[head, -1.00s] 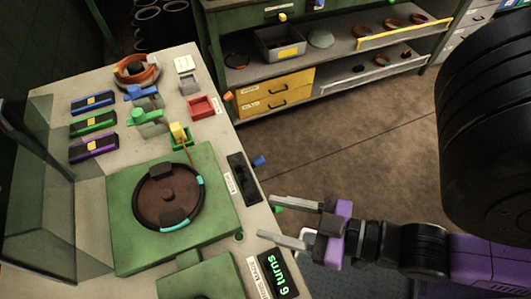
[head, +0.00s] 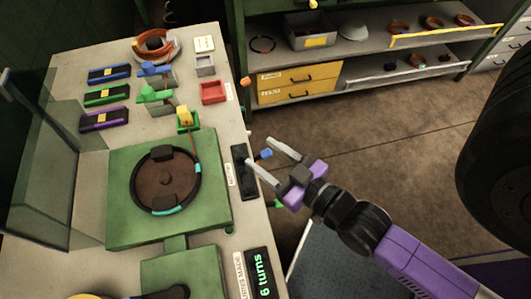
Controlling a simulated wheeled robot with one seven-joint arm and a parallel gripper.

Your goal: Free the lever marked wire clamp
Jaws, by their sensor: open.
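On the right edge of the bench, a black lever plate (head: 240,172) carries a white label (head: 230,174) too small to read. A blue-tipped lever (head: 265,154) sticks out beside it, over the edge. An orange-tipped lever (head: 245,82) is farther back, near another unreadable label (head: 228,91). A green tip (head: 275,204) shows lower down. I cannot tell which lever is marked wire clamp. My gripper (head: 258,152) is open and empty. Its fingertips appear on either side of the blue tip in the picture; depth and contact cannot be told.
A green winding machine (head: 118,235) with a round brown plate stands on the bench (head: 65,135). A red tray (head: 213,92) and copper wire coil (head: 155,45) sit farther back. A clear guard (head: 40,170) is at left. Open floor lies right of the bench.

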